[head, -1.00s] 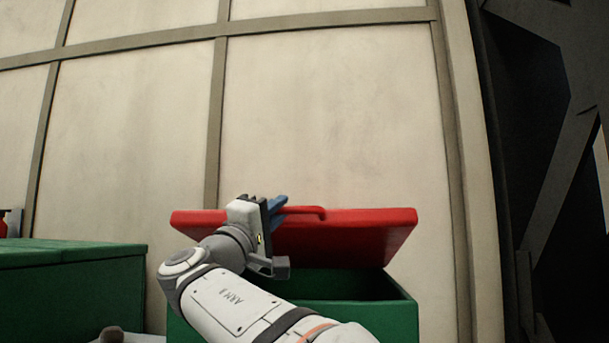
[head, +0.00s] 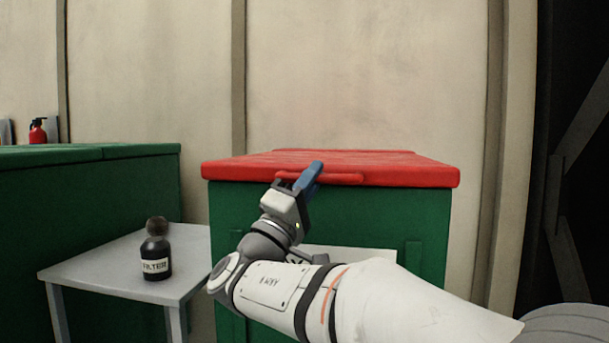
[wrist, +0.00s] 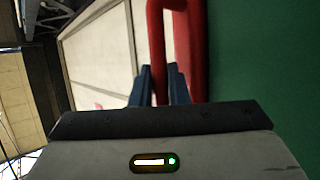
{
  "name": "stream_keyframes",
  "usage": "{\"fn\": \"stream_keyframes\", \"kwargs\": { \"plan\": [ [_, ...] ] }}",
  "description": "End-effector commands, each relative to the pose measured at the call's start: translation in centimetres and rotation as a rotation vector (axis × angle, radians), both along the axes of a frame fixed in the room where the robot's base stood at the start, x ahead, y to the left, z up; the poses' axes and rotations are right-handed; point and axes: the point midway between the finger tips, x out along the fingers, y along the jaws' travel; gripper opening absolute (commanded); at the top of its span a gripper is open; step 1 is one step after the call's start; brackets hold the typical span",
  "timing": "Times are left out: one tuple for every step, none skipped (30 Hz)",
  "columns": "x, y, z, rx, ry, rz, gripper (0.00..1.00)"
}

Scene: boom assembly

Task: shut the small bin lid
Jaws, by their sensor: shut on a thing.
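The small bin (head: 425,225) is a green box with a red lid (head: 400,168). In the head view the lid lies flat on top of the bin, with no gap that I can see. In the wrist view the fingers (wrist: 160,88) sit either side of the red handle (wrist: 156,50), with the green bin wall to the right.
A grey side table (head: 120,268) with a dark bottle labelled FILTER (head: 156,255) stands to the left. A larger green bin (head: 80,200) is behind it, with a red extinguisher (head: 38,131) beyond. A panelled wall (head: 370,80) closes off the back.

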Motion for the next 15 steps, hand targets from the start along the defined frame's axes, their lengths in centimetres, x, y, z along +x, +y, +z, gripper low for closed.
{"fn": "stream_keyframes", "kwargs": {
  "plan": [
    [0.2,-0.4,-0.7,0.006,0.013,-0.013,0.0],
    [0.2,-0.4,-0.7,0.006,0.013,-0.013,0.0],
    [0.2,-0.3,-0.7,0.006,0.014,-0.012,0.0],
    [0.1,-0.3,-0.8,0.006,0.013,-0.011,0.15],
    [0.1,-0.2,-0.8,0.006,0.014,-0.011,0.17],
    [0.1,-0.1,-0.8,0.006,0.015,-0.009,0.21],
    [0.1,-0.1,-0.8,0.006,0.014,-0.007,0.23],
    [0.1,0.0,-0.7,0.006,0.014,-0.005,0.26],
    [0.1,0.1,-0.7,0.005,0.013,-0.003,0.29],
    [0.0,0.2,-0.7,0.005,0.013,-0.001,0.31],
    [0.0,0.3,-0.7,0.006,0.013,0.0,0.34],
    [0.0,0.4,-0.7,0.005,0.013,0.002,0.36],
    [0.0,0.5,-0.6,0.005,0.013,0.004,0.36],
    [0.0,0.5,-0.6,0.003,0.013,0.005,0.36],
    [0.0,0.6,-0.6,0.004,0.013,0.007,0.36]
  ]
}}
